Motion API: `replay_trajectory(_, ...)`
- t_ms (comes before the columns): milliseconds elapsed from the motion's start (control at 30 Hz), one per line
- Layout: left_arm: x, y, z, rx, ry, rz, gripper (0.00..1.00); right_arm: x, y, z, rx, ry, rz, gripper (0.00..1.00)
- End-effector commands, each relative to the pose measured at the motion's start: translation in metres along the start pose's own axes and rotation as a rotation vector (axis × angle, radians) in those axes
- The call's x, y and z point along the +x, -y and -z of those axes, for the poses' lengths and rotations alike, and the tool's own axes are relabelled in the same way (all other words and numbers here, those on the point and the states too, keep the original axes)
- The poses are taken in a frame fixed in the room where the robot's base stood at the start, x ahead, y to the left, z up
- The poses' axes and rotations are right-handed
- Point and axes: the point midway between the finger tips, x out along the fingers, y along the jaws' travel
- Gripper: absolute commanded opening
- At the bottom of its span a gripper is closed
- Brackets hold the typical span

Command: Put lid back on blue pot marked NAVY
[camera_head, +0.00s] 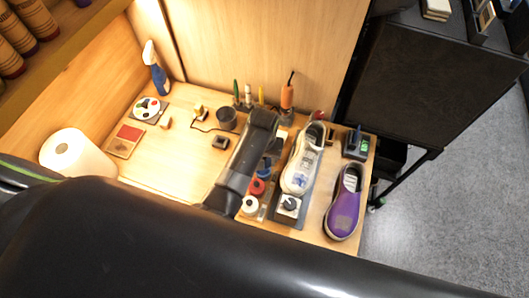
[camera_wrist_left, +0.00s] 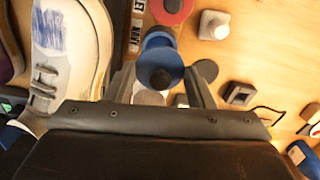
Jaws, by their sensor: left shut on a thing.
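A blue lid with a dark round knob (camera_wrist_left: 162,78) is between the fingers of my left gripper (camera_wrist_left: 161,85) in the left wrist view. The gripper is shut on this lid. Another blue round shape, apparently the blue pot (camera_wrist_left: 157,40), shows just behind the lid. The lid overlaps the pot in this view, and I cannot tell whether they touch. A label strip with dark letters (camera_wrist_left: 135,28) lies beside the pot. In the head view, my left gripper (camera_head: 266,160) is over the row of pots and partly covers the blue one. My right gripper is out of view.
A red pot (camera_head: 257,187) and a white pot (camera_head: 250,205) stand in the same row. A white sneaker (camera_head: 303,160) is close to the right, with a purple sneaker (camera_head: 343,205) beyond. A paper roll (camera_head: 75,155) stands left.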

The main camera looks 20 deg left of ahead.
Motion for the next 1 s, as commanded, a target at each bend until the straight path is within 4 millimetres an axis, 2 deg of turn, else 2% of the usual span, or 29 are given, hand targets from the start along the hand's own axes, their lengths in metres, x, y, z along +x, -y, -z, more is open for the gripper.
replay_trajectory(133, 0.015, 0.000, 0.000, 0.002, 0.003, 0.000, 0.27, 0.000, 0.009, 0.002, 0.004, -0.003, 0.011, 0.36)
replay_trajectory(267, 0.028, 0.000, 0.000, 0.003, 0.002, 0.000, 0.27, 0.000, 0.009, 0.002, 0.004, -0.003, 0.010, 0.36)
replay_trajectory(500, 0.047, -0.001, 0.000, 0.002, 0.000, -0.001, 0.27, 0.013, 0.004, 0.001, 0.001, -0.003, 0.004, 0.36)
replay_trajectory(1000, 0.051, -0.001, 0.000, 0.002, 0.000, 0.000, 0.27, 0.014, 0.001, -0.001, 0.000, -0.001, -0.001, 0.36)
